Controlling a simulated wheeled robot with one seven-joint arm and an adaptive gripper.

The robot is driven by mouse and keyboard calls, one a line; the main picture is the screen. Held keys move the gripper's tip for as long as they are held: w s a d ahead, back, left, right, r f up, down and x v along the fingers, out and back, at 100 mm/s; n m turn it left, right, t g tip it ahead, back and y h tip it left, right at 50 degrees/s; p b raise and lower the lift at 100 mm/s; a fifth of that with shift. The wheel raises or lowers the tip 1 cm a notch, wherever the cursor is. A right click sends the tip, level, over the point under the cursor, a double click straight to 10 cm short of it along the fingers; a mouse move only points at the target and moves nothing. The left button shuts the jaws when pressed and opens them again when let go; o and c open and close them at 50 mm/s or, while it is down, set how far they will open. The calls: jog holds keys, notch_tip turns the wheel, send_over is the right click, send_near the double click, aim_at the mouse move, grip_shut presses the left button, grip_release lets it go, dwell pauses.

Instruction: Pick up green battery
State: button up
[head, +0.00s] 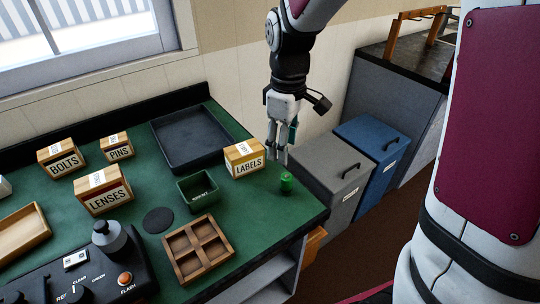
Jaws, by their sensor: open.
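The green battery (286,182) is a small green cylinder standing on the green worktop near its right edge, to the right of the LABELS box. My gripper (278,160) is open and points down above and slightly left of the battery, close to it in the picture. No contact with the battery shows, and the exact height of the fingertips above it is hard to tell. Nothing is seen between the fingers.
The LABELS box (245,158) stands just left of the battery. A small green bin (198,192), a wooden divided tray (199,250) and a dark tray (191,137) are further left. Grey (328,172) and blue (371,146) lidded bins stand beyond the table's right edge.

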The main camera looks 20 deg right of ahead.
aim_at(287, 176)
notch_tip(287, 176, down, 8)
jog(key=shift+d+r, duration=0.1)
jog(key=shift+s+d+f, duration=0.1)
jog(key=shift+d+f, duration=0.1)
jog(key=shift+f, duration=1.2)
jog(key=shift+s+d+f, duration=0.1)
jog(key=shift+d+f, duration=0.05)
jog(key=shift+f, duration=1.2)
grip_shut()
